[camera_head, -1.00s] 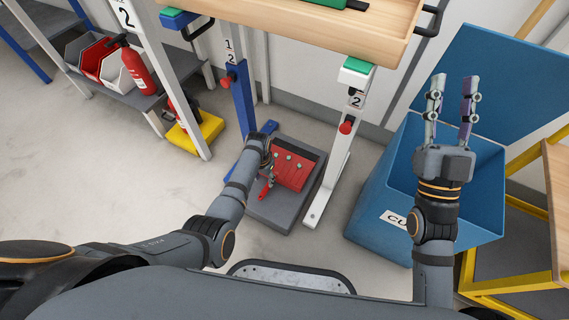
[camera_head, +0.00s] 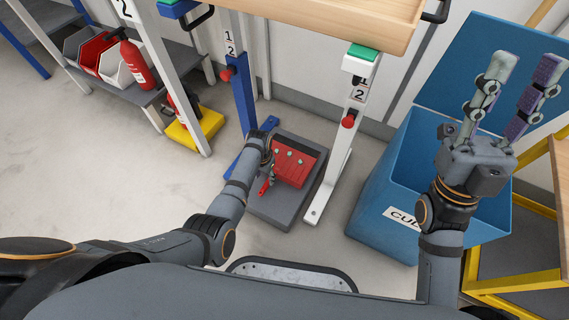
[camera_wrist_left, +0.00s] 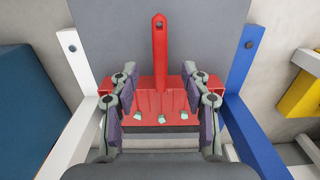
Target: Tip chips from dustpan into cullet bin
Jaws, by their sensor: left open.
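The red dustpan (camera_head: 298,172) rests on a dark grey block on the floor, with several pale green chips in it. It also shows in the left wrist view (camera_wrist_left: 150,101), where its red handle (camera_wrist_left: 160,50) lies between my fingers. My left gripper (camera_wrist_left: 160,76) is open, one finger on each side of the handle, with gaps visible. In the head view my left wrist partly hides the pan. The blue cullet bin (camera_head: 378,193) stands at the right with its lid (camera_head: 455,80) up. My right gripper (camera_head: 526,68) is open and empty, in front of the bin and lid in the picture.
The grey block (camera_head: 283,212) stands between a blue post (camera_head: 240,95) and a white post (camera_head: 336,165). A wooden tabletop (camera_head: 330,15) overhangs behind. A yellow frame (camera_head: 510,285) stands right of the bin.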

